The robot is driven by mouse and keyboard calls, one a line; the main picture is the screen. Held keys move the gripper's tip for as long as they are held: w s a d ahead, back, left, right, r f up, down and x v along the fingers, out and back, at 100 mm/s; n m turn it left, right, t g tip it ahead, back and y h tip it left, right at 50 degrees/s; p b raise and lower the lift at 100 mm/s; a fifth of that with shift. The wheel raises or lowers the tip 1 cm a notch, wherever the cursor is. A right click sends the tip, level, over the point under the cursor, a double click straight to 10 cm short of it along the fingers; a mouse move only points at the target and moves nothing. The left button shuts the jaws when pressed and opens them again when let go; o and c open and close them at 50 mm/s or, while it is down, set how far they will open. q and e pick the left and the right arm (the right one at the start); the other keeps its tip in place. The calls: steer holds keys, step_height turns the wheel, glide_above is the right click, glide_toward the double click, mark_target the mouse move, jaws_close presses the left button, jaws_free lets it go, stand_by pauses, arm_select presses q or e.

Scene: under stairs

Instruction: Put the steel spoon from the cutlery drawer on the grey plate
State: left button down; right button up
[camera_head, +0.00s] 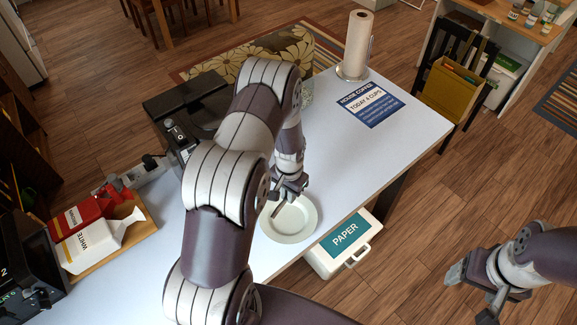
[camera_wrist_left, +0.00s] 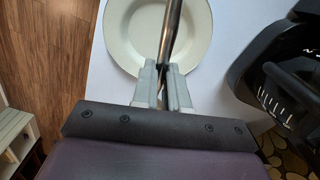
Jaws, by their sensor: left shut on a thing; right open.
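The pale grey plate (camera_head: 295,224) lies on the white table near its front edge; it also shows in the left wrist view (camera_wrist_left: 122,42). My left gripper (camera_head: 277,203) is over the plate's far left part, shut on the steel spoon (camera_wrist_left: 173,28). The spoon's shiny handle runs from between the fingers up across the plate in the left wrist view; its far end is cut off. I cannot tell whether it touches the plate. My right gripper (camera_head: 478,288) is open and empty, over the floor at right. No cutlery drawer is in view.
A black machine (camera_head: 180,135) stands behind my left arm. A wooden tray (camera_head: 137,232) with a white and a red carton is at left. A paper towel roll (camera_head: 357,45) and a blue sign (camera_head: 370,104) are at the back. A PAPER bin (camera_head: 345,240) stands beside the table.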

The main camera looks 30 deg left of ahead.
arm_select(q)
steer(key=shift+s+d+f+b, duration=0.15)
steer(key=shift+s+f+b, duration=0.8)
steer(key=shift+f+b, duration=0.15)
steer(key=f+b, duration=0.2)
steer(key=w+f+b, duration=0.1)
steer(key=f, duration=0.2)
steer(key=shift+w+f+b, duration=0.15)
steer(key=shift+f+b, duration=0.1)
steer(key=shift+b, duration=0.15)
steer(key=shift+f, duration=0.15)
steer(key=shift+s+r, duration=0.2)
steer(key=shift+s, duration=0.15)
steer(key=c, duration=1.3)
jaws_free()
steer(key=shift+w, duration=0.1)
steer(key=shift+o, duration=1.1)
steer(key=shift+w+f, duration=0.1)
steer(key=o, duration=0.5)
arm_select(e)
step_height(320, 180, down, 6)
steer(key=s, duration=0.1)
steer(key=shift+s+d, duration=0.2)
steer(key=shift+s, duration=0.05)
steer(key=shift+w+f, duration=0.1)
steer(key=shift+f, duration=0.05)
